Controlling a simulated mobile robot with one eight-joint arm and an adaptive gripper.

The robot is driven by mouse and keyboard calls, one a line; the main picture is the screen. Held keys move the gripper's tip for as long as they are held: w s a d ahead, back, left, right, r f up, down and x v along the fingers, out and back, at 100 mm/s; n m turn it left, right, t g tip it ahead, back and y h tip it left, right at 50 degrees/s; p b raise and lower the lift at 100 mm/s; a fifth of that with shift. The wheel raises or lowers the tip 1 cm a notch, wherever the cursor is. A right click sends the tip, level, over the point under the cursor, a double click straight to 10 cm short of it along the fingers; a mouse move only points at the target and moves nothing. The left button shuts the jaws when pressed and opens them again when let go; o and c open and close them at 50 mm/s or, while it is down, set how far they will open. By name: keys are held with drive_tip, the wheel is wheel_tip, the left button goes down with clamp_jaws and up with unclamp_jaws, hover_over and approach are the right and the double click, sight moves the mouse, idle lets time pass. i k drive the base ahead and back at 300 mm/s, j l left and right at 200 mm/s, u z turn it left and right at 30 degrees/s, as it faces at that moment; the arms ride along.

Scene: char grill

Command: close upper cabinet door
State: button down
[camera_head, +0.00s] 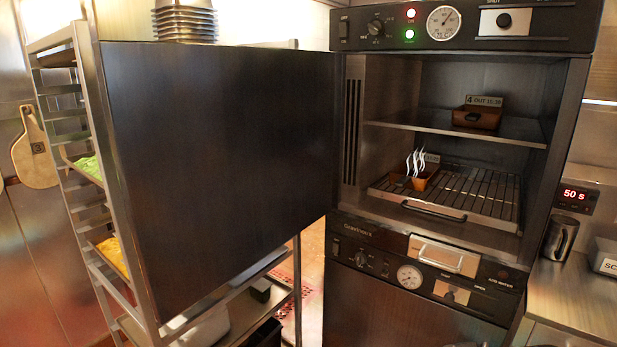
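The upper cabinet door (222,165) is a large dark metal panel. It stands wide open to the left of the upper cabinet (352,130), at the left edge of its opening. Inside the cabinet are a shelf (400,120) and a wire rack (480,192) with a front handle. A small brown tray (476,118) with a label sits on the shelf. A small orange-brown pot (420,182) with white wavy shapes above it stands on the rack. My gripper is not in view.
A lower cabinet with a control panel (385,262) sits below. A steel counter (575,300) with a metal jug (560,238) is at the right.

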sight(222, 153)
drive_tip(key=j+z, duration=0.15)
drive_tip(key=j, duration=0.35)
drive_tip(key=i+j+z, duration=0.15)
drive_tip(key=j, duration=0.35)
drive_tip(key=j+z, duration=0.15)
drive_tip(key=j, duration=0.35)
drive_tip(key=j+z, duration=0.15)
drive_tip(key=j, duration=0.35)
drive_tip(key=k+j+z, duration=0.15)
drive_tip(key=j, duration=0.35)
drive_tip(key=j+z, duration=0.15)
drive_tip(key=j, duration=0.35)
drive_tip(key=k+j+z, duration=0.15)
drive_tip(key=j, duration=0.3)
drive_tip(key=k+j+z, duration=0.15)
drive_tip(key=j, duration=0.35)
drive_tip(key=k+j, duration=0.15)
drive_tip(key=k, duration=0.15)
